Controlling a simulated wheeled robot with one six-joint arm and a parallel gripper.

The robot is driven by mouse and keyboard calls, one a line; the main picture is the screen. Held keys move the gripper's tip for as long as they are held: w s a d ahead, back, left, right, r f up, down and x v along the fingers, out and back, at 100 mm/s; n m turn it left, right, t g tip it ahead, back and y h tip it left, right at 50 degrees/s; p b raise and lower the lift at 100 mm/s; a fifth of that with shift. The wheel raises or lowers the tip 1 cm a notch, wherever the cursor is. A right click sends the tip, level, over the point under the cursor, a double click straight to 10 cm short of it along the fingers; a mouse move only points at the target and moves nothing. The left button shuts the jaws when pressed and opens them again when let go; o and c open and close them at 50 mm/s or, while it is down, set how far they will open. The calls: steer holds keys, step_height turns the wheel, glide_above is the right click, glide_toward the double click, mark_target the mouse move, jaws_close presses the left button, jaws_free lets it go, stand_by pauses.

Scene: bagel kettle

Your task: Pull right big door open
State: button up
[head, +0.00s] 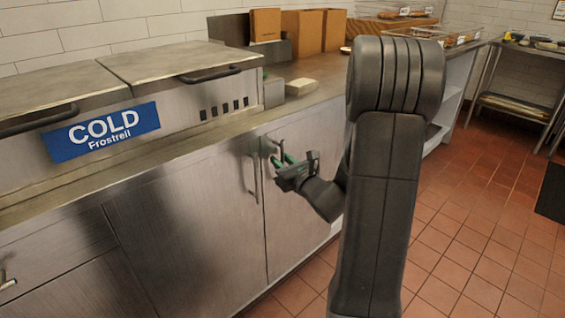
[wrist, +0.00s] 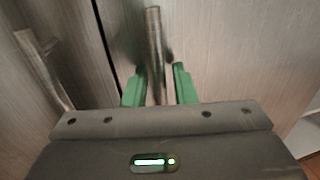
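The right big door (head: 287,235) is a brushed steel cabinet door under the counter. It looks closed, its left edge along the seam in the head view. It also fills the right of the wrist view (wrist: 235,50). Its vertical bar handle (wrist: 154,45) stands between the two green fingers of my gripper (wrist: 160,88). In the head view my gripper (head: 283,165) is at this handle, near the door's upper left. The fingers are apart, with some gap visible beside the bar. The lower handle is hidden behind my gripper's body.
The neighbouring door on the left (head: 185,230) has its own vertical handle (head: 254,178), close to my gripper. The counter edge (head: 180,165) runs above the doors. Tiled floor (head: 440,255) lies open to the right.

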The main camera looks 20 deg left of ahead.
jaws_close()
steer(key=shift+d, duration=0.1)
